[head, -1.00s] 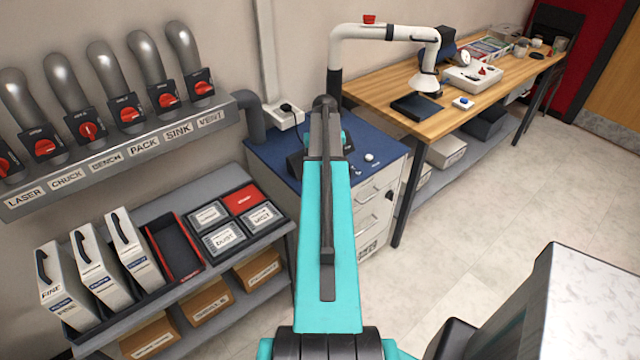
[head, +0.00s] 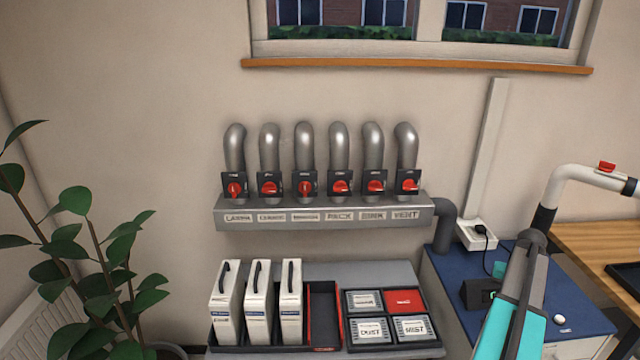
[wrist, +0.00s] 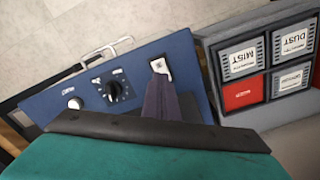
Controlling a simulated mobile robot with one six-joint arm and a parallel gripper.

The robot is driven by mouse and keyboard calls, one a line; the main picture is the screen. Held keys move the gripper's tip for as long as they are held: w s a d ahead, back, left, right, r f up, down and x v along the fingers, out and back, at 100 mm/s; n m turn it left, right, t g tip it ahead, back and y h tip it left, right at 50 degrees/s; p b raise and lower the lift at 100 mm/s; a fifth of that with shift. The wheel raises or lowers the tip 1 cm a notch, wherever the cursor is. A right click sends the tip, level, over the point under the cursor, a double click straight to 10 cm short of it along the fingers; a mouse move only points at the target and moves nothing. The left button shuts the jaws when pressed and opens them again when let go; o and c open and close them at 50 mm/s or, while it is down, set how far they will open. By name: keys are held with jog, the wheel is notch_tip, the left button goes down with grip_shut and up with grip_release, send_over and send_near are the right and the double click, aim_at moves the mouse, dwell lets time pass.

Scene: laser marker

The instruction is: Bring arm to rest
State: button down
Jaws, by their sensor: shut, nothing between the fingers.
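My arm, teal with dark grey joints, is at the lower right of the head view, folded above a blue-topped cabinet (head: 455,275). My gripper (wrist: 160,70) shows in the wrist view as a dark, narrow wedge past the teal housing. It is shut, with nothing seen held. It points over the cabinet's blue top (wrist: 50,92), near that top's edge; whether it touches I cannot tell. In the head view I cannot make out the fingers.
A black dial (wrist: 113,88) and a pale knob (wrist: 75,102) sit on the cabinet. A shelf (head: 350,270) holds upright white cases (head: 258,305) and a labelled tray (head: 350,328). Above runs a grey duct (head: 320,216) with red-switched pipes. A plant (head: 85,260) stands left; a wooden bench (head: 590,245) stands right.

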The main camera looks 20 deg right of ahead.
jog(key=w+a+f+n, duration=0.25)
jog(key=w+a, duration=0.25)
jog(key=a, duration=0.5)
jog(key=w+a+f+n, duration=0.1)
jog(key=w+a+f, duration=0.2)
jog(key=w+a, duration=0.5)
jog(key=w+a+f+n, duration=0.1)
jog(key=w+a+f, duration=0.2)
jog(key=a, duration=0.9)
jog(key=s+a+f+n, duration=0.1)
jog(key=a+f+n, duration=0.2)
jog(key=a, duration=1.1)
jog(key=s+a+f+n, duration=0.1)
jog(key=a+f+n, duration=0.15)
jog(key=a, duration=1.25)
jog(key=s+f+g+b, duration=0.5)
jog(key=s+f+b, duration=0.3)
jog(key=s+f, duration=1.8)
jog(key=shift+s+a+f+g, duration=0.2)
jog(key=shift+f+g, duration=0.2)
jog(key=shift+f, duration=0.1)
